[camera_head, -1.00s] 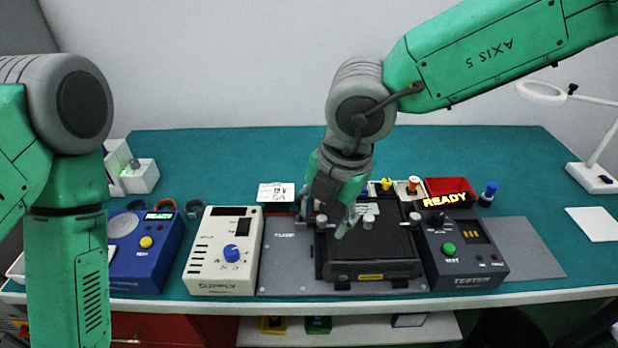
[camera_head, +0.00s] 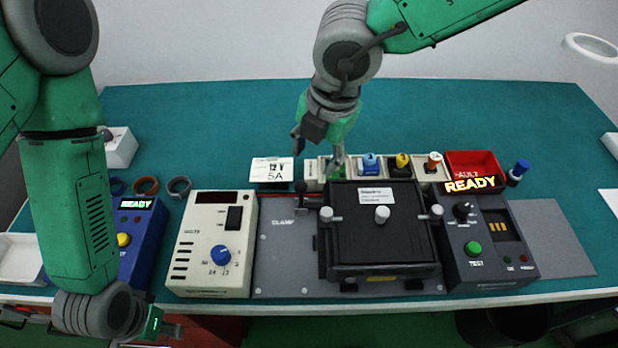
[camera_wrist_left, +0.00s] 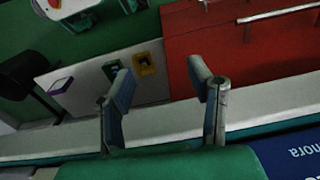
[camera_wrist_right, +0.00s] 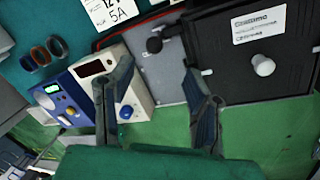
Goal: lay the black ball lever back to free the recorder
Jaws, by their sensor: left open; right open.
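The recorder is a black box (camera_head: 350,245) with a white label and a pale knob on top, seated on the grey clamp plate (camera_head: 283,255). The black ball lever (camera_head: 300,187) is at its back left corner; its ball also shows in the right wrist view (camera_wrist_right: 154,45), beside the recorder (camera_wrist_right: 225,70). I cannot tell the lever's exact tilt. My right gripper (camera_head: 318,152) is open and empty, above and behind the lever, apart from it. My left gripper (camera_head: 168,330) is open and empty at the table's front left edge.
The cream supply (camera_head: 210,265) and blue READY unit (camera_head: 138,235) stand left of the plate. The tester (camera_head: 490,250) stands right of the recorder. A 12 V 5A card (camera_head: 272,170), coloured plugs and a red bin (camera_head: 472,163) line the back.

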